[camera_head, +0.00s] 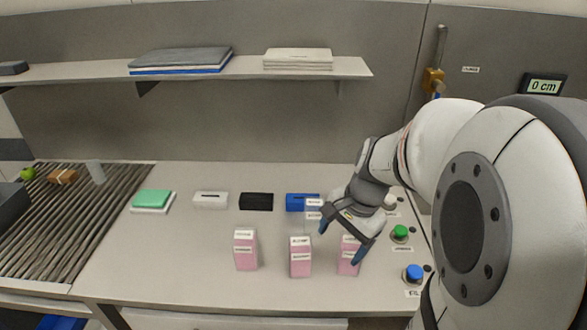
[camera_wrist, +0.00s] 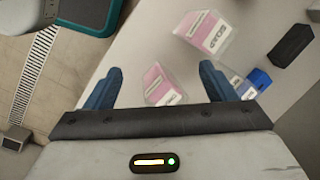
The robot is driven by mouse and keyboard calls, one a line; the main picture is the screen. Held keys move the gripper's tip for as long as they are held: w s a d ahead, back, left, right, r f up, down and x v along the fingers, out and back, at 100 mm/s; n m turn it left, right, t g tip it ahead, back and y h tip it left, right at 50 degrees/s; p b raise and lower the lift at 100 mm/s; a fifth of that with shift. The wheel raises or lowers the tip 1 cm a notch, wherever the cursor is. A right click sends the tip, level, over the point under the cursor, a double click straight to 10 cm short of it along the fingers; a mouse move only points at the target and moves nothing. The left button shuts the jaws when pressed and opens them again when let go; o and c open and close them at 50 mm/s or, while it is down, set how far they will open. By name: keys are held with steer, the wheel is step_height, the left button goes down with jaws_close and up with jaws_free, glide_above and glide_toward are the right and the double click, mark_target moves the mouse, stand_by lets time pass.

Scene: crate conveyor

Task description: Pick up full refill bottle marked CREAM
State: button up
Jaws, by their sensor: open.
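Three bottles with pink contents stand in a row on the table in the head view: a left one (camera_head: 246,257), a middle one (camera_head: 301,266) and a right one (camera_head: 347,266). Their labels are too small to read there, so I cannot tell which is CREAM. A clear, empty-looking bottle (camera_head: 313,222) stands behind the middle one. My gripper (camera_head: 340,245) is open at the right bottle, partly covering it. In the wrist view, a pink bottle (camera_wrist: 160,82) shows between the open fingers, its label unreadable.
Blue (camera_head: 300,200), black (camera_head: 256,201) and white (camera_head: 210,200) boxes stand behind the bottles. Green (camera_head: 400,232) and blue (camera_head: 414,272) buttons are at the right edge. A roller conveyor (camera_head: 70,220) is at the left.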

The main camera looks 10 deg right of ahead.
mark_target(352, 243)
steer(key=w+d+m, duration=0.1)
steer(key=d+m, duration=0.1)
steer(key=m, duration=0.1)
steer(key=w+d+f+m+y+p, duration=0.1)
steer(key=d+m, duration=0.2)
steer(key=w+d+m+y+p, duration=0.1)
steer(key=d+m, duration=0.1)
steer(key=m, duration=0.1)
steer(key=shift+w+d+f, duration=0.15)
steer(key=shift+w+d, duration=0.1)
steer(key=shift+w, duration=0.05)
steer(key=shift+w+d+f+m, duration=0.1)
steer(key=shift+d+f+m, duration=0.05)
steer(key=shift+f+m, duration=0.15)
steer(key=x, duration=0.7)
steer(key=shift+w+d+f+p, duration=0.15)
steer(key=shift+w+f+p, duration=0.15)
steer(key=shift+w+p, duration=0.1)
steer(key=shift+c, duration=0.2)
steer(key=c, duration=1.2)
